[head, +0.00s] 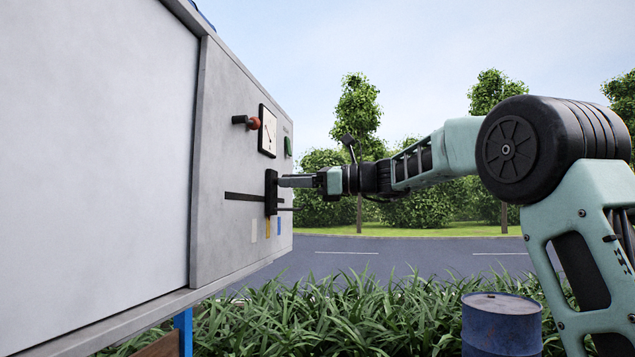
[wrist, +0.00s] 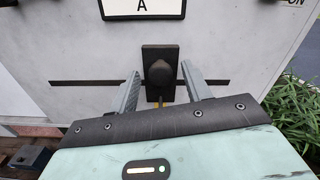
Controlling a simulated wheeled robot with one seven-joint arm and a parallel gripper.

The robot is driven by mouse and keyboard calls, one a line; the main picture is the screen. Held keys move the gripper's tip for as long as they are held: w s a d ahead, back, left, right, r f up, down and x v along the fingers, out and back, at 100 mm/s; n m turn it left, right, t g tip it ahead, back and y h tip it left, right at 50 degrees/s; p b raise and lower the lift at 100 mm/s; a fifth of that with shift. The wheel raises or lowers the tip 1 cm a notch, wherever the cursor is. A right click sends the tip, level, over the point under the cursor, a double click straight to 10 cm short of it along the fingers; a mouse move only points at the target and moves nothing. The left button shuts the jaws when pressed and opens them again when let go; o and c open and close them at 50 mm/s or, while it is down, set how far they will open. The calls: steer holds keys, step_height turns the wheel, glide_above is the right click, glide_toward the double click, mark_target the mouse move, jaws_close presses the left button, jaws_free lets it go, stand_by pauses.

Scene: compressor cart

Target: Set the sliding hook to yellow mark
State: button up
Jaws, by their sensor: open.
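The sliding hook (head: 271,192) is a black upright plate with a protruding knob on a dark horizontal slot (head: 240,196) in the grey panel. It also shows in the wrist view (wrist: 160,70). Below the slot are a white mark (head: 253,231), a yellow mark (head: 267,228) and a blue mark (head: 278,225). The hook stands about above the yellow mark, whose strip (wrist: 160,101) shows just under it in the wrist view. My gripper (wrist: 160,69) is open, one finger on each side of the hook, with a gap visible on both sides.
A red knob (head: 253,123), a dial (head: 268,131) and a green button (head: 288,146) sit above the slot. In the wrist view a plate lettered A (wrist: 142,7) is above the hook. A blue barrel (head: 501,325) and plants stand below my arm.

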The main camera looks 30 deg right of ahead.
steer(key=b+v, duration=0.6)
steer(key=v, duration=1.1)
steer(key=a+f+n+g+h+b, duration=0.2)
steer(key=a+f+n+g, duration=0.25)
steer(key=a+f, duration=1.15)
steer(key=s+a+f+n+g+h, duration=0.2)
steer(key=s+a+f+n, duration=0.15)
steer(key=f, duration=0.35)
steer(key=s+a+f+n+g+h, duration=0.1)
steer(key=s+a+f+n+g, duration=0.1)
steer(key=s+a+f, duration=0.45)
steer(key=s+f+n+g+h+b, duration=0.2)
steer(key=s+f+n+h, duration=0.7)
steer(key=s+f+n, duration=1.1)
step_height(320, 180, down, 5)
steer(key=shift+s+a+r+b, duration=0.25)
steer(key=shift+s+a+b, duration=0.15)
steer(key=shift+s+b, duration=0.4)
